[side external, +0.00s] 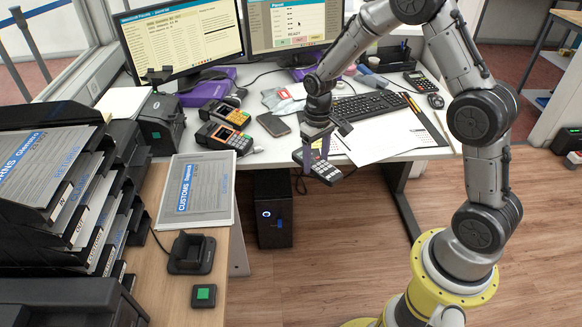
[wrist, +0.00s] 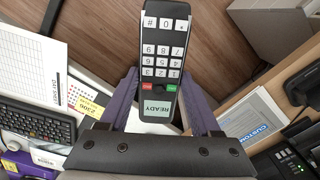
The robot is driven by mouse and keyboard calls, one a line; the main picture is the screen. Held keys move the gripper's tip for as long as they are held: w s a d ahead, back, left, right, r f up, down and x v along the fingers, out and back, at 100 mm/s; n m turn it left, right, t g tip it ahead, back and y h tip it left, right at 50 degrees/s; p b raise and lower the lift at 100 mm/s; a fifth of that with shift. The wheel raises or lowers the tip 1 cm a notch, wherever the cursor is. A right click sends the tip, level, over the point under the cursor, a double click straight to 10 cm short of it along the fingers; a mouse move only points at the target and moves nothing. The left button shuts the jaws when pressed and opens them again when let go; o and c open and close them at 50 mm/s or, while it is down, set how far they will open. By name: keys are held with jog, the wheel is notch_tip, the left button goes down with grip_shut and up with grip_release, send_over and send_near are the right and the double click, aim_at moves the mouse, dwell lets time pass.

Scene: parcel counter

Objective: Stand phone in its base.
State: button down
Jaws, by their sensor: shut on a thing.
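The phone (side external: 329,171) is a dark handset with a light keypad. My gripper (side external: 312,163) is shut on it, and the purple fingers press its two long sides. The phone hangs in the air beyond the desk's front edge, above the floor. In the wrist view the phone (wrist: 162,50) shows its keypad and a READY screen, with the screen end nearest the gripper. The base (side external: 190,254) is a black cradle on the wooden counter at lower left, empty and well apart from the phone. A dark shape at the wrist view's right edge may be the base.
A customs folder (side external: 196,188) lies on the counter behind the base. A black block with a green top (side external: 204,294) sits in front of it. Stacked document trays (side external: 62,180) stand at left. Card terminals (side external: 223,138), a keyboard (side external: 368,107) and papers (side external: 378,140) cover the desk.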

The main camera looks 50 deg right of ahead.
jog(key=a+f+n, duration=0.1)
jog(key=a+n, duration=0.1)
jog(key=a, duration=0.5)
jog(key=shift+m, duration=0.9)
jog(key=d, duration=0.4)
jog(key=d+r, duration=0.1)
jog(key=d, duration=0.1)
jog(key=s+d+m, duration=0.4)
jog(key=s+d, duration=0.1)
jog(key=d, duration=0.8)
jog(key=s+d+r+m, duration=0.1)
jog(key=s+d+m, duration=0.2)
jog(key=d, duration=1)
jog(key=shift+s+d+r+m, duration=0.15)
jog(key=shift+s+m, duration=0.25)
jog(key=shift+s, duration=0.7)
